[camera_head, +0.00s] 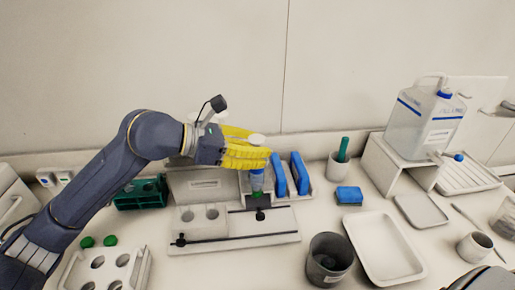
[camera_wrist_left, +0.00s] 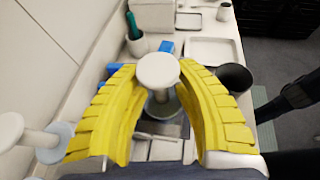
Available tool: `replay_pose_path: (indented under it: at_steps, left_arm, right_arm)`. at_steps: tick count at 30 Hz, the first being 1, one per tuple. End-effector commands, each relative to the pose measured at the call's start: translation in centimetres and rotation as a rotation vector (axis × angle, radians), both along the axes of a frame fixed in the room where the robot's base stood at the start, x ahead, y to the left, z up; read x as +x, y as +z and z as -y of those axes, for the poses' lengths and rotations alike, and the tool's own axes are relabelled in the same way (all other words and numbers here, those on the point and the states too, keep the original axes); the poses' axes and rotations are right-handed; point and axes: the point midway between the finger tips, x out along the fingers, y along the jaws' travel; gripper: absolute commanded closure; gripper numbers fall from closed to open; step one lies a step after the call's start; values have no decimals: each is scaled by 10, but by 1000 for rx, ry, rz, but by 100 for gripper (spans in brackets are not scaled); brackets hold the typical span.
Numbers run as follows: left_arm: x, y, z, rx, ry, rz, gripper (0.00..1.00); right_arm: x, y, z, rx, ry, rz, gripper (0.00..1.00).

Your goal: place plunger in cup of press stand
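The plunger has a round white top (camera_head: 257,140) and a bluish, see-through lower part (camera_head: 257,181). It stands upright over the press stand (camera_head: 235,238), a flat base with a black knob. My left gripper (camera_head: 262,155), with yellow fingers, is around the plunger from the left and looks shut on it. In the left wrist view the white top (camera_wrist_left: 158,70) is between the fingers (camera_wrist_left: 160,100), which come close against its sides. The lower end is near a small dark green part; the cup and how deep the plunger sits in it cannot be made out.
Blue blocks (camera_head: 300,173) stand just right of the plunger. A second plunger (camera_wrist_left: 8,130) shows at the left wrist view's left edge. A dark beaker (camera_head: 328,260), a white tray (camera_head: 385,247) and a green tube rack (camera_head: 141,193) are around. A wall closes off the back.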

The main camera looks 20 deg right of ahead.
Motion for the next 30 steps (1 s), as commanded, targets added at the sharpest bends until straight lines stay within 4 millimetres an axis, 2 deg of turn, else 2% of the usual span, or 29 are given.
replay_pose_path:
  at_steps: [13,30]
  left_arm:
    - [1,5,-4,1,1,0,65]
    - [4,40,-88,1,3,1,65]
  right_arm:
    - [0,0,0,0,0,0,56]
    - [0,0,0,0,0,0,56]
